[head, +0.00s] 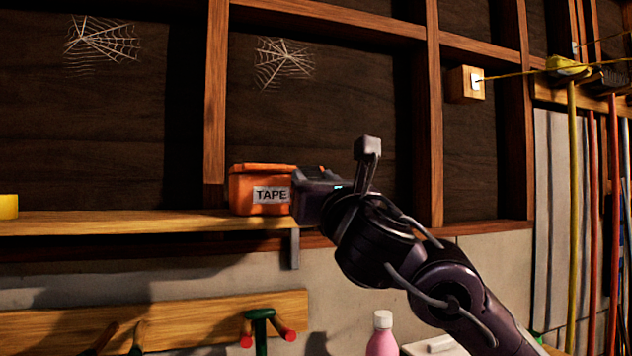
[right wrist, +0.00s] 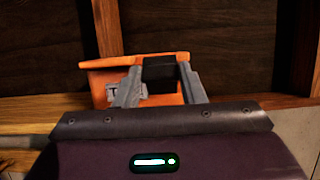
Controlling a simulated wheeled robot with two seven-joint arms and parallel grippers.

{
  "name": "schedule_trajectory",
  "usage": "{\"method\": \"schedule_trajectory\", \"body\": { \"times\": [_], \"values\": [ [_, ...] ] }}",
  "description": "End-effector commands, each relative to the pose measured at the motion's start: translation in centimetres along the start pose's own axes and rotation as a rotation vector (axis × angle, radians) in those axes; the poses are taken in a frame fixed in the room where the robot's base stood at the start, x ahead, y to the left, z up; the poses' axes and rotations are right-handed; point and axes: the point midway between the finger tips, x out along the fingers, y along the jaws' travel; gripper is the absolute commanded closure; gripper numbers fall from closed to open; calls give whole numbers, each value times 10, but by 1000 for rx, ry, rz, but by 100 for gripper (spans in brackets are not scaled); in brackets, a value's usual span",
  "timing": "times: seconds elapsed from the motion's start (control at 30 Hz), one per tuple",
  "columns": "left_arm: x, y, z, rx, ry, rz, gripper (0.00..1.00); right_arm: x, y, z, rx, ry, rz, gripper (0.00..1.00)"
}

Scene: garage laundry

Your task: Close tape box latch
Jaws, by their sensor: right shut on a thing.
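The orange tape box (head: 242,186) with a white "TAPE" label stands at the right end of the wooden shelf. My right gripper (right wrist: 161,82) reaches it from the right. In the right wrist view its grey fingers lie on either side of the black latch (right wrist: 159,68) at the box's upper edge, shut on it. The orange box (right wrist: 100,78) shows behind the fingers, with part of its label. In the head view my gripper hides the box's right side and the latch. I cannot tell whether the latch is fastened. My left gripper is not in view.
The wooden shelf (head: 130,223) is mostly clear, with a yellow thing (head: 8,206) at its left end. Below are a peg rail (head: 200,320) and a pink bottle (head: 382,340). Long-handled tools (head: 592,200) hang at the right.

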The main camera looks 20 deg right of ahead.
Motion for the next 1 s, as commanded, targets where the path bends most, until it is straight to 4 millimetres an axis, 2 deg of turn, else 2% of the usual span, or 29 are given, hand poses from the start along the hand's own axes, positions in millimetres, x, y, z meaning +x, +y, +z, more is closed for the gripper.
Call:
{"method": "schedule_trajectory", "body": {
  "times": [0.27, 1.0],
  "values": [
    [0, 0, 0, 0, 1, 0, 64, 4, 1, 6, 3, 86, 2, 86],
    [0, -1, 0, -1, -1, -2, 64, 25, -2, 20, 1, 465, -7, 87]
  ]
}}
